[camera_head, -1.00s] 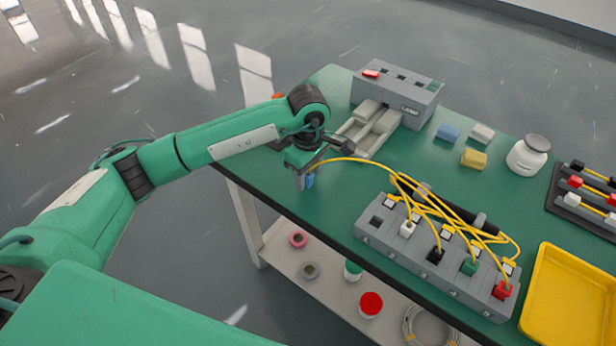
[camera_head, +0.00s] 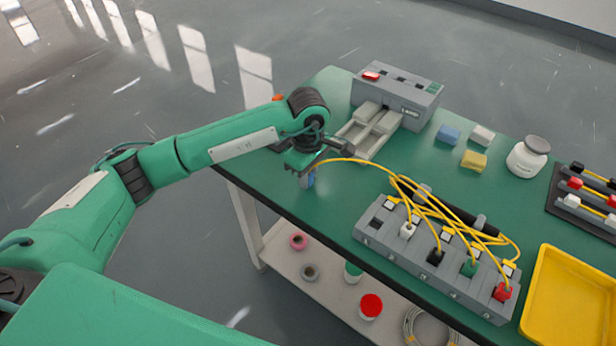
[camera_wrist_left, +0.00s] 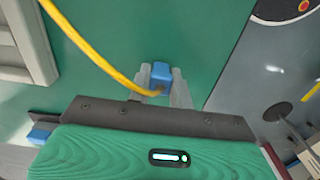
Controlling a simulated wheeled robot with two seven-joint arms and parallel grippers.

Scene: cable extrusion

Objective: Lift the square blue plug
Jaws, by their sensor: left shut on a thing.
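The square blue plug (camera_head: 309,181) is at the tips of my left gripper (camera_head: 304,178), near the left edge of the green table. In the left wrist view the blue plug (camera_wrist_left: 161,76) sits between the two pale fingers of my left gripper (camera_wrist_left: 161,84), which is shut on it. A yellow cable (camera_head: 345,160) runs from the plug to the right, to a tangle over the grey socket box (camera_head: 440,277). The gripper partly hides the plug in the head view. My right gripper is not in view.
A grey lamp box (camera_head: 405,97) stands at the back. Blue, white and yellow blocks (camera_head: 474,160) and a white jar (camera_head: 528,155) lie right of it. A yellow tray (camera_head: 572,300) is at the right. A lower shelf (camera_head: 290,262) holds spools.

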